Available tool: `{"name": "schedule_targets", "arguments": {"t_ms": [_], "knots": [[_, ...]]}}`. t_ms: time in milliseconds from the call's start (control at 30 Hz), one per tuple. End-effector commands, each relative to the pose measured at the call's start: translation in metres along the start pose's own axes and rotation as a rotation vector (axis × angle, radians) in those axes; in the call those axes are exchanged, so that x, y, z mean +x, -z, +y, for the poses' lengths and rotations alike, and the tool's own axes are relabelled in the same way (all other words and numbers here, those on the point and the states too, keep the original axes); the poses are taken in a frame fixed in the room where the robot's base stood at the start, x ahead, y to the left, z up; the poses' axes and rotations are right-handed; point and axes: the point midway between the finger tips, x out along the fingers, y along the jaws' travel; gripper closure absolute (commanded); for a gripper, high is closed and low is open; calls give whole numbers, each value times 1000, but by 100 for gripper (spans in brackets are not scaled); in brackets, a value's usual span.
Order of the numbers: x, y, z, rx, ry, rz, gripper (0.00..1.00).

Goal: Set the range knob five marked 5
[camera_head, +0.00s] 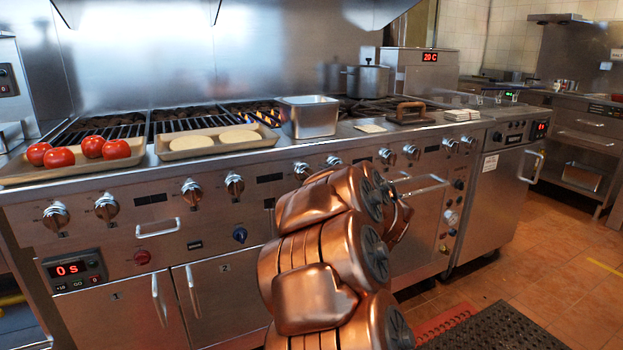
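A row of silver range knobs runs along the steel front panel of the range (140,190). From the left they include a first knob (55,216), a second knob (107,207), a third knob (191,192), a fourth knob (234,184) and a fifth knob (301,170). The markings are too small to read, so I cannot tell which one is marked 5. My copper arm stands in front of the panel, just below and right of the fifth knob. My gripper is not visible; the arm links hide what is behind them.
A tray of tomatoes (72,168) and a tray of pale patties (165,151) sit along the range's front edge. A steel pan (309,131) stands right of them. A dark mat (495,331) lies on the tiled floor.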

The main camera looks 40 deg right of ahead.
Motion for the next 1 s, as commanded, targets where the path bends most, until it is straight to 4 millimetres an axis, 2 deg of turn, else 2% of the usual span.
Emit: {"name": "schedule_targets", "arguments": {"t_ms": [200, 400, 600, 1000], "knots": [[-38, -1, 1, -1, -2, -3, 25], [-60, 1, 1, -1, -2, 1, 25], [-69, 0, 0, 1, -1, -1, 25], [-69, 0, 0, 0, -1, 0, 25]]}}
